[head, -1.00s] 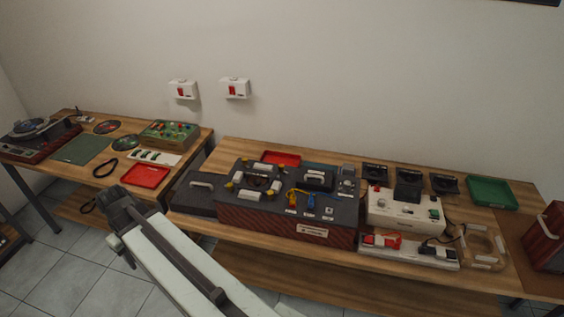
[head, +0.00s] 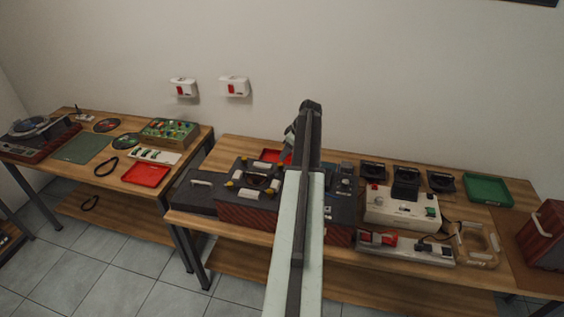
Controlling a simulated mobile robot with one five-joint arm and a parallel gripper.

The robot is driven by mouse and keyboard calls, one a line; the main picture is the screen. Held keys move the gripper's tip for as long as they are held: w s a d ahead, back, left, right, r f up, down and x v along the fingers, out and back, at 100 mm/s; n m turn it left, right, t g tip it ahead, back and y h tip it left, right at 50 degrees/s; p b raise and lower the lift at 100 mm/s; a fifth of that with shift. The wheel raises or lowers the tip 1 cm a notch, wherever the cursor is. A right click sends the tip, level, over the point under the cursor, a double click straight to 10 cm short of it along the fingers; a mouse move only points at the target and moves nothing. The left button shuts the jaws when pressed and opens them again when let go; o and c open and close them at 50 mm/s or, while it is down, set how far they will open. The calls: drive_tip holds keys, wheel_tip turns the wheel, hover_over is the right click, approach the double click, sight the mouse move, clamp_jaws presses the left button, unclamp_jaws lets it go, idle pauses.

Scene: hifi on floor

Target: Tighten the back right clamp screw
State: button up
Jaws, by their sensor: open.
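The dark speaker-like unit (head: 248,214) with a red-brown front stands on the long bench. On its top is a round opening (head: 258,181) ringed by white bars and small yellow-tipped parts (head: 230,183), which look like the clamp screws. Another yellow-tipped part (head: 271,190) shows at the ring's right side. The back right one is too small to tell apart for sure. My gripper (head: 288,146) is above and behind the unit, right of the ring and apart from it. It is open and looks empty. My arm hides the middle of the unit's top.
A white power-supply box (head: 401,207), dark holders (head: 406,180) and a green tray (head: 489,189) stand to the right. A second bench with a red tray (head: 146,174) is at left. The wall is close behind.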

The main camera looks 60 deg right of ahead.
sight(280, 164)
drive_tip(key=b+x, duration=0.6)
drive_tip(key=x, duration=0.1)
drive_tip(key=shift+f, duration=0.35)
drive_tip(key=shift+r, duration=0.15)
